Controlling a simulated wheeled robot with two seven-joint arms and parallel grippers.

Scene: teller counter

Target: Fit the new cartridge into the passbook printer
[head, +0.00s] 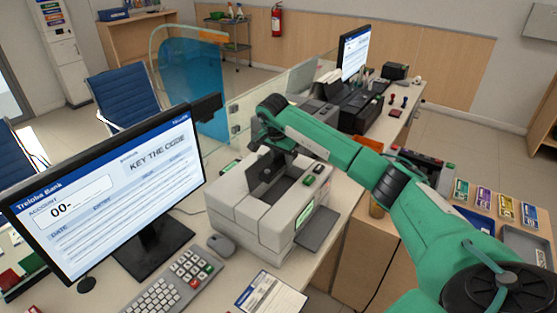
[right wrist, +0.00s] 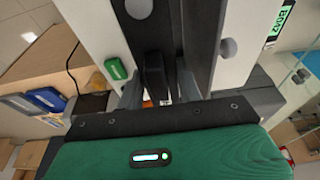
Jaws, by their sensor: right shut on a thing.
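The passbook printer (head: 255,222) is a pale grey box on the counter, with a dark open bay in its top. Its green button (head: 308,180) also shows in the right wrist view (right wrist: 116,68). My right gripper (head: 283,152) is at the printer's bay, pointing down. In the right wrist view my right gripper (right wrist: 157,88) is shut on a narrow black piece (right wrist: 153,72), which looks like the cartridge's grip. The piece stands between the bay walls. Its lower end is hidden, so I cannot tell how deep it sits. My left gripper is not in view.
A monitor (head: 110,190), a keyboard (head: 172,285) and a mouse (head: 221,246) stand left of the printer. A paper form (head: 270,295) lies in front. Coloured boxes (head: 484,197) and a grey tray (head: 525,245) are at the right. A glass screen (head: 250,105) stands behind.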

